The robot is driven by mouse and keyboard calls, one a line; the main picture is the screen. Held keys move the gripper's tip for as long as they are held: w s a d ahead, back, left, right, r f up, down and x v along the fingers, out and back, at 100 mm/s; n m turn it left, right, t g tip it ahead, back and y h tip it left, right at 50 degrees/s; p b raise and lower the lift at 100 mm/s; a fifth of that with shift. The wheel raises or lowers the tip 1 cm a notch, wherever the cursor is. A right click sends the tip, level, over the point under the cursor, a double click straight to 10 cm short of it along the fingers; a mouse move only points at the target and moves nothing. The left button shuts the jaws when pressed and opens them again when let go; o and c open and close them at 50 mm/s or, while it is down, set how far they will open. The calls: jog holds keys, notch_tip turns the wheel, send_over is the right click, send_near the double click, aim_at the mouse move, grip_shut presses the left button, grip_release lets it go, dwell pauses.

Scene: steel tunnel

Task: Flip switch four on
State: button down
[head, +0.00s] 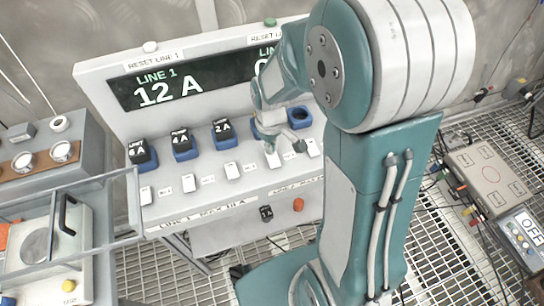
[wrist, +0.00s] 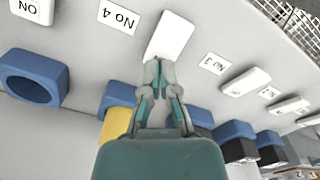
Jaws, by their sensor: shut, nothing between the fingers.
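The sloped white panel (head: 205,215) has a row of white rocker switches. Switch four (head: 272,160), fourth from the left, shows in the wrist view as a plain white rocker (wrist: 171,36) between the labels No 4 (wrist: 118,18) and No 3 (wrist: 213,63). No lettering shows on its face. My gripper (head: 284,147) is over the panel at this switch. In the wrist view its closed fingertips (wrist: 158,63) are at the rocker's near edge, with nothing between them. I cannot tell whether they touch it. A display (head: 190,80) reads LINE 1, 12 A.
The rocker left of No 4 in the wrist view (wrist: 32,9) is marked ON. Blue sockets line the panel; one (wrist: 33,78) is empty, and a yellow block (wrist: 116,123) is beside my gripper. A clear-lidded bench (head: 60,245) stands left, a grey box (head: 488,177) right.

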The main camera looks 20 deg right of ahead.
jog(key=shift+f, duration=0.55)
dwell(0.4)
jog(key=shift+r, duration=3.5)
jog(key=shift+r, duration=0.1)
jog(key=s+r+m+t, duration=0.5)
jog(key=s+r+m, duration=0.1)
jog(key=s+r, duration=0.8)
jog(key=shift+t, duration=0.3)
